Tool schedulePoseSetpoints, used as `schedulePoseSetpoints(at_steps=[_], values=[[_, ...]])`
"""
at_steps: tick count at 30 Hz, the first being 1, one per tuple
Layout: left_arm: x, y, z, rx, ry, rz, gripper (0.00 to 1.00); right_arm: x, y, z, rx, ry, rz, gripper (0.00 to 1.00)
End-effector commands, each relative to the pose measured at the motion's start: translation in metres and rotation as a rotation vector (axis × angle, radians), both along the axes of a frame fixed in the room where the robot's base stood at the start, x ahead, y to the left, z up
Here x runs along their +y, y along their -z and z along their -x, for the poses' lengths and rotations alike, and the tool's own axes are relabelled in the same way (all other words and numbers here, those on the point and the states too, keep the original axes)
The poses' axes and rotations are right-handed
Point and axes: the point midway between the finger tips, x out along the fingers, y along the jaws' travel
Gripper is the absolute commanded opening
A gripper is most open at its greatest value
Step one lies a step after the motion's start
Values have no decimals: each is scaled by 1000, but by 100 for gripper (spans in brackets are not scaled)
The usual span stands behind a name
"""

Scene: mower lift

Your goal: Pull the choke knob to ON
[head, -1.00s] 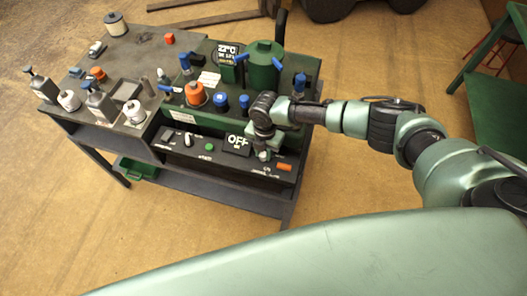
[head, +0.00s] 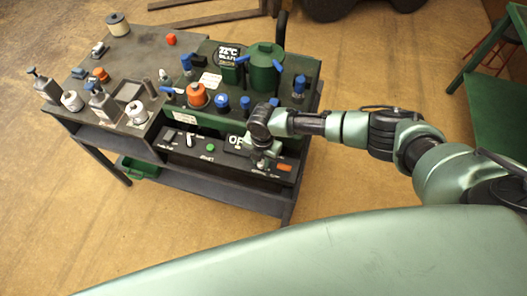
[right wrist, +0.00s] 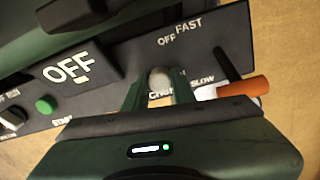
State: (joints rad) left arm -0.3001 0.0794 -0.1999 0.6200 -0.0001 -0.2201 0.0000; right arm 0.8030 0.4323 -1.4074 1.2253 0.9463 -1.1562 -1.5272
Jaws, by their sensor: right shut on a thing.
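The choke knob (right wrist: 159,77) is a small pale grey round knob on the dark control panel (right wrist: 118,55), above the partly hidden "Choke" lettering in the right wrist view. My right gripper (right wrist: 158,88) has one finger on each side of the knob and is shut on it. In the head view the right gripper (head: 261,163) reaches down to the right part of the panel front and hides the knob. An "OFF" display (right wrist: 70,67) is left of the knob in the right wrist view. My left gripper is not in view.
An orange lever (right wrist: 243,88) lies right of the knob by "SLOW". A green button (right wrist: 45,105) and a white-tipped switch (right wrist: 12,118) are at left. Bottles and a green canister (head: 264,66) crowd the bench top. Floor in front is clear.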

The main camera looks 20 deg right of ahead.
Motion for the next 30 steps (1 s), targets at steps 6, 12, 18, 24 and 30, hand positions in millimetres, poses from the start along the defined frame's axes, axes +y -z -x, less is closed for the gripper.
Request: schedulePoseSetpoints(at_steps=[6,12,18,24,30], values=[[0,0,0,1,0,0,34,4,0,4,10,-2,-7,0],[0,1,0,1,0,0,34,4,0,4,10,-2,-5,48],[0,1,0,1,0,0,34,3,0,3,8,-1,-3,48],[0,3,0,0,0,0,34,2,-19,2,4,-2,-5,48],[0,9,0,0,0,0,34,1,-53,4,4,-2,-4,48]])
